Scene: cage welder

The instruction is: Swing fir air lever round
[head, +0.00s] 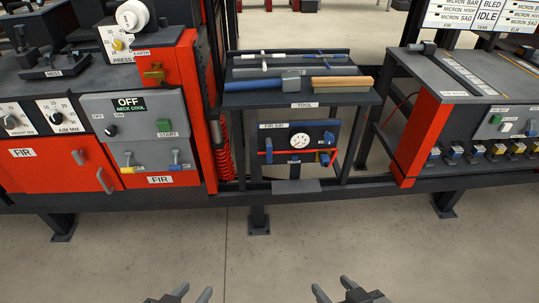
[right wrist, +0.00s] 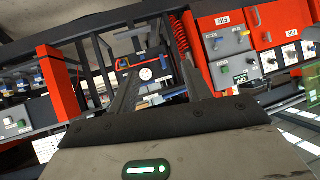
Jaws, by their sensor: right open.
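The dark blue FIR AIR panel (head: 311,133) hangs below the tool shelf in the head view, with a round white gauge (head: 299,142) in its middle and a red pipe across it. A blue lever (head: 328,137) is at its upper right. Which one is the air lever is not clear. My left gripper (head: 194,291) and right gripper (head: 333,287) are both open and empty, well short of the panel. In the right wrist view the gauge (right wrist: 146,74) shows between the right fingers.
Red-sided FIR cabinets (head: 60,165) stand left, with a red coiled hose (head: 223,150) beside the panel. A red-ended console (head: 422,137) stands right. The floor in front is clear.

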